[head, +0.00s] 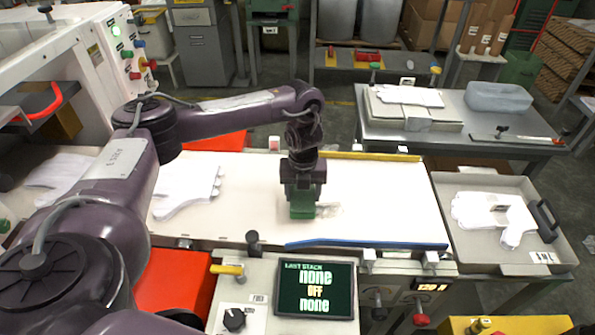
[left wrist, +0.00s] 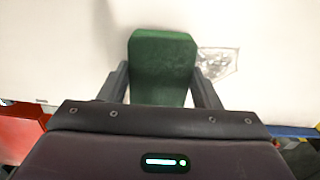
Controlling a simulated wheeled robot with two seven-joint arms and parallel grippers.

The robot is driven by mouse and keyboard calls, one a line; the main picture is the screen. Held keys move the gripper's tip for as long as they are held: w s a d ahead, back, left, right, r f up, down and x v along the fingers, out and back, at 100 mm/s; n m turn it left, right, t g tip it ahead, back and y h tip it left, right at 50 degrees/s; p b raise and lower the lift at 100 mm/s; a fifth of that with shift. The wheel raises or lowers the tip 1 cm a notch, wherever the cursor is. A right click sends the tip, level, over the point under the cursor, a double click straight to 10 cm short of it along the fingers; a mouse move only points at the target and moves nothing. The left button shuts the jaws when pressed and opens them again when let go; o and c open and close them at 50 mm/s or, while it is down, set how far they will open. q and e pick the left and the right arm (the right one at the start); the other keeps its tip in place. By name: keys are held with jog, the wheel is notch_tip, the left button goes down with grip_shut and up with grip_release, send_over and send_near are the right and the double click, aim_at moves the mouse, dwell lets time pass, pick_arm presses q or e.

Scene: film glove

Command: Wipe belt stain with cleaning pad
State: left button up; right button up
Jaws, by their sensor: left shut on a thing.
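My left gripper (head: 302,190) reaches down over the white belt (head: 390,200) and is shut on a green cleaning pad (head: 302,211). In the left wrist view the pad (left wrist: 162,65) sits between the two dark fingers, close over the belt surface; I cannot tell whether it touches. A greyish stain (head: 326,210) lies on the belt just right of the pad. It also shows as a scribbled grey patch (left wrist: 217,63) in the left wrist view, partly hidden by the pad and the right finger. My right gripper is not in view.
White gloves (head: 187,190) lie on the belt at the left. A blue guide rail (head: 365,243) edges the near side and a yellow bar (head: 375,156) the far side. A tray (head: 468,262) with white gloves stands at the right. A control panel with a screen (head: 315,289) is in front.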

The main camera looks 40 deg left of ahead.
pick_arm(q)
jog(key=r+p, duration=0.2)
jog(key=shift+d+r, duration=0.35)
jog(key=shift+r, duration=0.05)
notch_tip(320, 180, up, 3)
jog(key=p, duration=0.3)
jog(key=shift+a, duration=0.1)
